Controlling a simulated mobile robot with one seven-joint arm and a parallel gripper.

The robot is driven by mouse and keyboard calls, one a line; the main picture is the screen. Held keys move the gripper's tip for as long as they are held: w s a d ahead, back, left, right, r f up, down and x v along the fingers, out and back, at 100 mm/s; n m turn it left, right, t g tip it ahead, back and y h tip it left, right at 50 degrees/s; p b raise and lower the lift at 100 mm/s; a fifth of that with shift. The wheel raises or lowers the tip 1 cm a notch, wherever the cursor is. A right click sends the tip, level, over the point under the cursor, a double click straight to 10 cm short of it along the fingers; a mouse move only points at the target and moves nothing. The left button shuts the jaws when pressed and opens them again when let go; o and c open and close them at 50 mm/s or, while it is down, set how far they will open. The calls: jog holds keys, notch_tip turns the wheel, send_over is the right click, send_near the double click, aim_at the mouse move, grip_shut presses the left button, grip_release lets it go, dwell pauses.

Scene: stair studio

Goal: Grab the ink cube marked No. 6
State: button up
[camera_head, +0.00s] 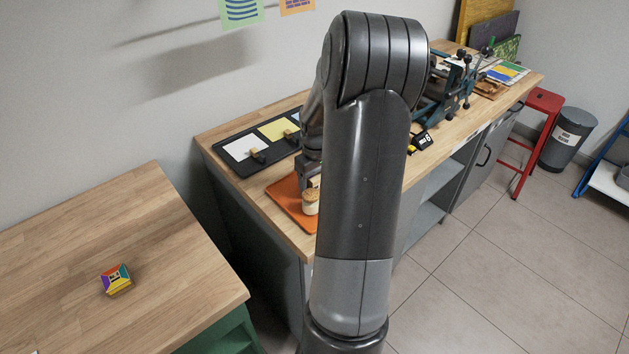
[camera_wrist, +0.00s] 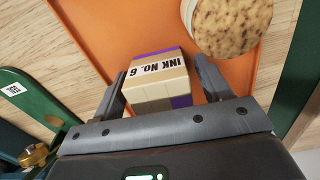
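The ink cube marked "INK No. 6" (camera_wrist: 157,88) is beige with purple parts and lies on an orange tray (camera_wrist: 110,30) in the wrist view. My gripper (camera_wrist: 160,68) is open, with one finger on each side of the cube. The left finger is close to the cube's side; a narrow gap seems to show at the right finger.
A round speckled-top object (camera_wrist: 232,22) stands on the tray just right of the cube. A multicoloured block (camera_head: 116,280) sits on the separate left table (camera_head: 60,250). A black tray with coloured cards (camera_head: 240,166) lies behind the orange tray. A blue press (camera_head: 447,95) stands farther back.

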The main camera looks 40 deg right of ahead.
jog(key=c, duration=0.9)
jog(key=shift+r, duration=0.15)
jog(key=shift+c, duration=0.2)
